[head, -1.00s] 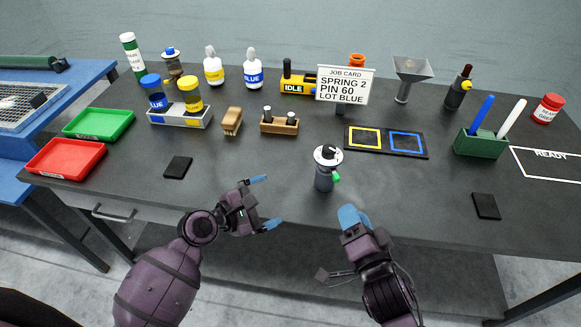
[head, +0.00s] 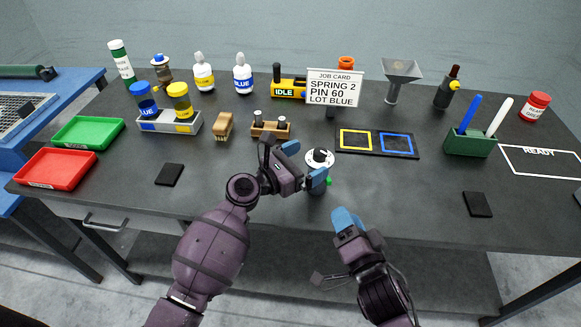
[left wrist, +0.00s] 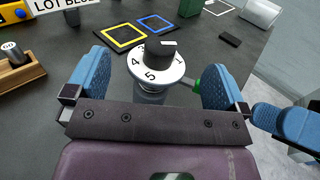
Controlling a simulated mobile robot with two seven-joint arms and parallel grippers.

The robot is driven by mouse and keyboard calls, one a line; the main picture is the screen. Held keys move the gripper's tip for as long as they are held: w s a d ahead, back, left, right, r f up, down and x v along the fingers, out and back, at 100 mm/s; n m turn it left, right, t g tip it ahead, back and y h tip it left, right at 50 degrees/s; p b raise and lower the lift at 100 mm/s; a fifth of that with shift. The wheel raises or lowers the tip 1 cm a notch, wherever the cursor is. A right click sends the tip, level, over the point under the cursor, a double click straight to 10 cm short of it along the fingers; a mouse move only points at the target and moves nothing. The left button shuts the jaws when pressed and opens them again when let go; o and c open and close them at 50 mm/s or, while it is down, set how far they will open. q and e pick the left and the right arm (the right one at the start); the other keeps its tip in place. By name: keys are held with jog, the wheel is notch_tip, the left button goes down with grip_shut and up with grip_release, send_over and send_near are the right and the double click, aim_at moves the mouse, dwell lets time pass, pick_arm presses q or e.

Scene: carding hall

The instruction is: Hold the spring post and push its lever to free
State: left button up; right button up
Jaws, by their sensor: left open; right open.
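The spring post (head: 321,156) is a grey cylinder with a white numbered dial and a black knob, standing upright near the table's front. In the left wrist view the spring post (left wrist: 154,65) stands between the two blue fingers of my open left gripper (left wrist: 155,85), with gaps beside the body. In the head view my left gripper (head: 305,163) partly hides the post's body. The green lever (head: 329,181) sticks out on the post's right side; in the left wrist view it (left wrist: 192,86) reaches close to the right finger. My right gripper (head: 348,219) is open, in front of the table edge, below the post.
Behind the post are a wooden block with pegs (head: 270,131), a black board with yellow and blue squares (head: 376,155) and the job card (head: 334,88). Dark pads (head: 169,174) (head: 477,204) lie left and right. The table around the post is otherwise clear.

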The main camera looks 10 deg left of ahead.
aim_at(315, 156)
pick_arm(q)
jog(key=shift+x, duration=2.25)
jog(key=shift+c, duration=0.2)
jog(key=c, duration=1.3)
jog(key=shift+o, duration=0.2)
